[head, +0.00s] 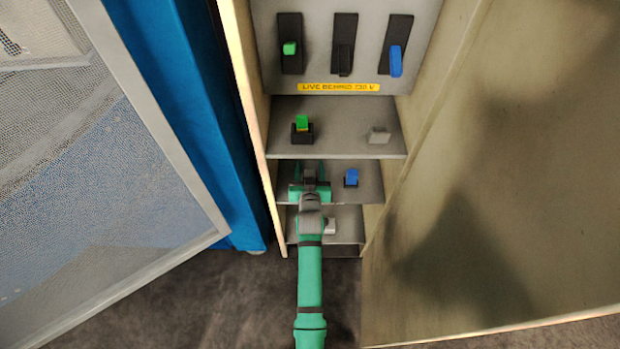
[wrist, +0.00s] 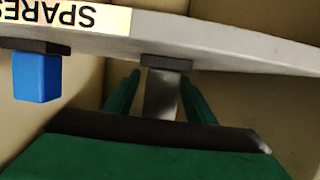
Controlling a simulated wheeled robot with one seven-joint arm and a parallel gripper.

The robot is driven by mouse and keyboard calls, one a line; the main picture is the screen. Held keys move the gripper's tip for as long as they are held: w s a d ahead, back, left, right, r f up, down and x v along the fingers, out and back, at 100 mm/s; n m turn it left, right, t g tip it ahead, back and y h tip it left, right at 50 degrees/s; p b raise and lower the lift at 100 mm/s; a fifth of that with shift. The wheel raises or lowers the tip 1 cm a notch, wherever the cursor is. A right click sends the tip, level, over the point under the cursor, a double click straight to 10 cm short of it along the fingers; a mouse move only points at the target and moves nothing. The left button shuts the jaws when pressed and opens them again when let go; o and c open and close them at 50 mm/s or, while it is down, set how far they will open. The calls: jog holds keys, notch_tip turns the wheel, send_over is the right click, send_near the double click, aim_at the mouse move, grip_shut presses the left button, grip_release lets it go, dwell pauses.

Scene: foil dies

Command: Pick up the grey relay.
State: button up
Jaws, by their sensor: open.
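The grey relay (wrist: 161,95) shows in the wrist view, which appears upside down. It is a grey block with a dark base (wrist: 163,62) at the shelf's edge. My gripper (wrist: 160,77) is open, with one green finger on each side of the relay and no clear contact on it. In the head view my gripper (head: 308,170) reaches onto the middle shelf (head: 335,194), left of a blue relay (head: 351,176). There the grey relay is mostly hidden by my gripper. The blue relay (wrist: 37,77) also shows at the left of the wrist view.
Another pale block (head: 330,226) is on the shelf below. The cabinet door (head: 500,190) stands open at right; a blue post (head: 195,120) is at left.

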jog(key=c, duration=1.2)
